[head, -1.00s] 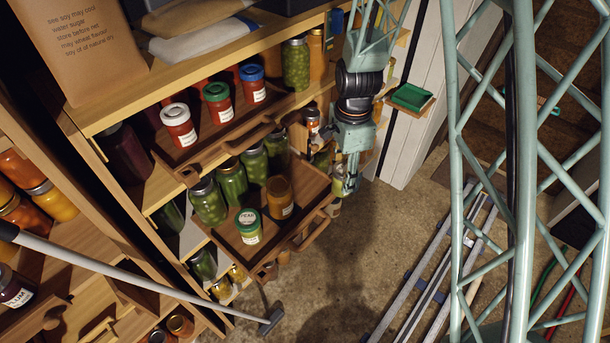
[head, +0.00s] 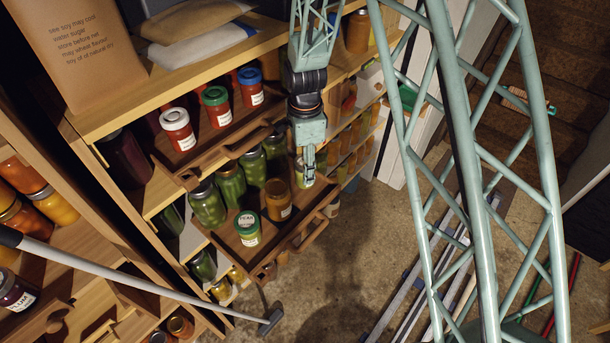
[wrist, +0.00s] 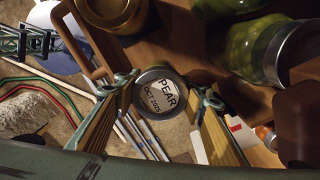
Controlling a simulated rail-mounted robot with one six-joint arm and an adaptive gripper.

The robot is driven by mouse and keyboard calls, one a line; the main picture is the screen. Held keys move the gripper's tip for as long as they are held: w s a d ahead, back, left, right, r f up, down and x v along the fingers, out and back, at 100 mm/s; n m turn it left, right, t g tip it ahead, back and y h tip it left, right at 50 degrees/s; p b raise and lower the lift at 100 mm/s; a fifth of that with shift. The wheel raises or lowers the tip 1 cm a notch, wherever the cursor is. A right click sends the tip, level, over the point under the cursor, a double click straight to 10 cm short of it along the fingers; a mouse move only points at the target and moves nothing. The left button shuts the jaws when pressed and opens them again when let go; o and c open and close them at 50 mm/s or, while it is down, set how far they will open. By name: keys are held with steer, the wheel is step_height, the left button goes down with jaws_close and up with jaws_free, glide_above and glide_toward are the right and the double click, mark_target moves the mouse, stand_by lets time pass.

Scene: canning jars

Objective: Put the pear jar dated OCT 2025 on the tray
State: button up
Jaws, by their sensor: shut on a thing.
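My gripper (head: 306,172) is shut on a pear jar. In the wrist view its round lid (wrist: 160,92) reads PEAR, OCT 2025, and sits between my two fingers. In the head view the held jar (head: 304,181) is partly hidden by my gripper, at the back right corner of the lower wooden pull-out tray (head: 262,252); I cannot tell whether it touches it. On this tray stand a green-lidded jar (head: 247,228) marked PEAR and an amber jar (head: 278,200). A small green tray (head: 408,98) at the right is partly hidden by my lattice frame.
The upper pull-out (head: 215,146) holds red jars with white, green and blue lids. A grey pole (head: 130,275) crosses the lower left. Rails lie on the floor at the right. Open floor (head: 345,235) lies in front.

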stand_by(0.3)
steer(key=shift+f, duration=1.7)
steer(key=shift+f, duration=0.2)
steer(key=o, duration=1.1)
steer(key=shift+c, duration=0.2)
steer(key=shift+r, duration=0.15)
steer(key=shift+r, duration=6.05)
